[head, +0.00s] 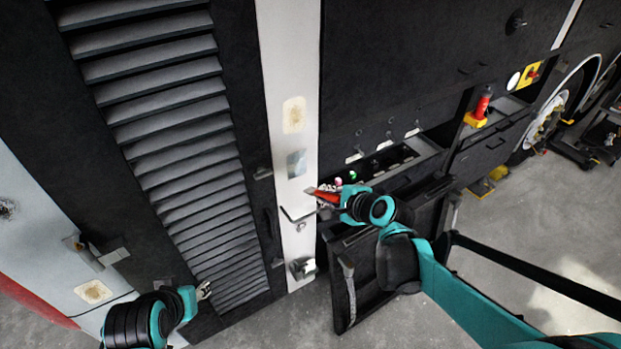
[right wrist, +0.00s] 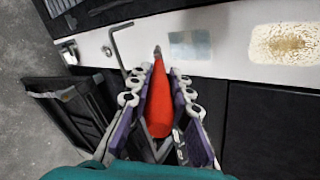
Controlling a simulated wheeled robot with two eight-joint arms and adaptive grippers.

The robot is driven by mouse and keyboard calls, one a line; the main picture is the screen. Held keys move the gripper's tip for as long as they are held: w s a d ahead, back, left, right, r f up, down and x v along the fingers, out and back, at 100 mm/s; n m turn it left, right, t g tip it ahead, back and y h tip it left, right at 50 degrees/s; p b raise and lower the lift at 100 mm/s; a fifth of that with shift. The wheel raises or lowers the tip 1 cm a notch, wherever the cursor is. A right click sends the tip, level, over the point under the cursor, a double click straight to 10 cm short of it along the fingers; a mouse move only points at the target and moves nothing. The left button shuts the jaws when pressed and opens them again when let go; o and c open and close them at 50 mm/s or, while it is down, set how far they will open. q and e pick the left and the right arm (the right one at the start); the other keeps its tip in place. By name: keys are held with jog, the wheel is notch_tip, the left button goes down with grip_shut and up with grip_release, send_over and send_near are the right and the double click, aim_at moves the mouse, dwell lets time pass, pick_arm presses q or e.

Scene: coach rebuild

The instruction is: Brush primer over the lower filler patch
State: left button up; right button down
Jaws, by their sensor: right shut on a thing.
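My right gripper (head: 332,196) is shut on a red-handled brush (right wrist: 160,104). The brush's dark tip points at the white strip (right wrist: 232,38); I cannot tell whether it touches. On that strip, the lower patch (head: 297,164) is a flat blue-grey square, just above and left of the gripper in the head view. In the right wrist view this blue-grey patch (right wrist: 190,44) lies right of the brush tip. The upper filler patch (head: 294,114) is tan and mottled. My left gripper (head: 203,290) is low at left, by the louvred panel; its opening is unclear.
A bent metal rod (head: 298,215) sticks out from the strip near the right gripper. A latch (head: 303,268) is below it. An open dark flap (head: 366,277) hangs under the right arm. Another tan patch (head: 93,291) is at far left. Grey floor (head: 500,220) is open at right.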

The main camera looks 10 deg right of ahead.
aim_at(316, 191)
jog(key=shift+w, duration=0.15)
jog(key=w, duration=0.1)
jog(key=w+a+b, duration=0.1)
jog(key=w, duration=0.1)
jog(key=w+a, duration=0.1)
jog(key=shift+w, duration=0.4)
jog(key=shift+w+a+b, duration=0.25)
jog(key=shift+w+b, duration=0.15)
jog(key=shift+w, duration=0.45)
jog(key=shift+w+a, duration=0.3)
jog(key=shift+w, duration=0.55)
jog(key=shift+s+r+p, duration=0.1)
jog(key=shift+r+p, duration=1.2)
jog(key=shift+r, duration=0.75)
jog(key=shift+f+b, duration=1.85)
jog(key=shift+f, duration=0.25)
jog(key=shift+r, duration=0.1)
